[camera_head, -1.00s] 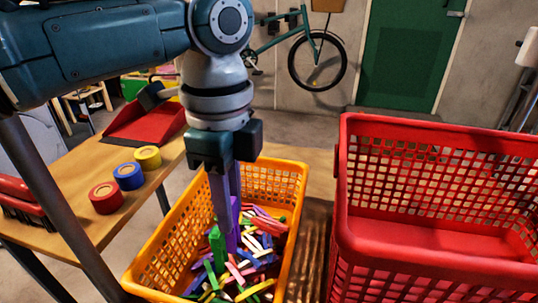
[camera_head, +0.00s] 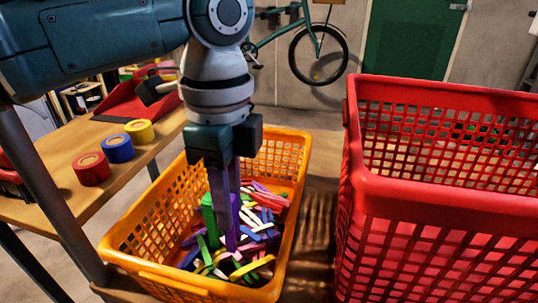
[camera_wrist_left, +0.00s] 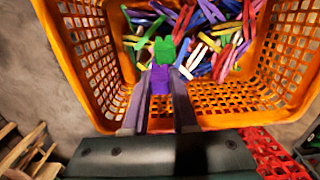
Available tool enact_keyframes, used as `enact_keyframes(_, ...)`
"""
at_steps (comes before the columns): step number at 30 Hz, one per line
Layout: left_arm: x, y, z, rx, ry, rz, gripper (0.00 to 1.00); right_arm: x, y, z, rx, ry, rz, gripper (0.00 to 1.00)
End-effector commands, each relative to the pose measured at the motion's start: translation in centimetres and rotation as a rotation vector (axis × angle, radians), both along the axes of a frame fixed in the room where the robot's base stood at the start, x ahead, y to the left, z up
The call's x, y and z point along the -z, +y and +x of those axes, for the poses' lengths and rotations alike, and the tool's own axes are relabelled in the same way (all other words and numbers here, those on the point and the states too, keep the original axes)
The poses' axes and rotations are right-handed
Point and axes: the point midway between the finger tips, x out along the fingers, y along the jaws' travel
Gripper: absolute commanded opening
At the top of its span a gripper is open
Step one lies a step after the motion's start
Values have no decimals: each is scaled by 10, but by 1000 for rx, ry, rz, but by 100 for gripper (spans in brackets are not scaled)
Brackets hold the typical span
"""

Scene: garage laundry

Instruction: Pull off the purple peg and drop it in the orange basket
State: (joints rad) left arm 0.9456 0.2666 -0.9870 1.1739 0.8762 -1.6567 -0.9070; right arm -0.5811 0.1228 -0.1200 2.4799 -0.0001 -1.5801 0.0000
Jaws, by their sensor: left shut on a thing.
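The orange basket (camera_head: 288,205) stands in the middle and holds many loose coloured pegs. My left gripper (camera_head: 228,222) points down into it and is shut on the purple peg (camera_head: 234,210). In the left wrist view, the purple peg (camera_wrist_left: 159,80) sits between the fingers (camera_wrist_left: 160,95), with a green clip-like piece (camera_wrist_left: 164,50) just beyond it. The green piece (camera_head: 209,215) also shows beside the fingers in the head view. I cannot tell whether it touches the purple peg. The peg's lower end is close above the pile. My right gripper is not in view.
A large red basket (camera_head: 430,190) stands close on the right. A wooden table (camera_head: 60,150) at left bears red (camera_head: 92,168), blue (camera_head: 118,149) and yellow (camera_head: 139,131) rings. A bicycle (camera_head: 312,52) and green door (camera_head: 408,40) are behind.

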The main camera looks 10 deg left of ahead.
Motion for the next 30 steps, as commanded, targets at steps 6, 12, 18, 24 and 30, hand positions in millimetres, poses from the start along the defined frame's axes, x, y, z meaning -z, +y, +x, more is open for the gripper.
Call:
enact_keyframes(6, 0, 0, 0, 0, 0, 0, 46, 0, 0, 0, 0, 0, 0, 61)
enact_keyframes(12, 0, 0, 0, 0, 0, 0, 61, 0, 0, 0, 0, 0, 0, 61)
enact_keyframes(18, -2, 0, 0, 0, 0, 0, 61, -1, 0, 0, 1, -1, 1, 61)
enact_keyframes(24, -30, 0, 1, 1, -4, -1, 61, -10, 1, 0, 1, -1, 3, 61)
enact_keyframes(30, -71, 0, 2, 0, -4, -1, 61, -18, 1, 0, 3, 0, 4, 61)
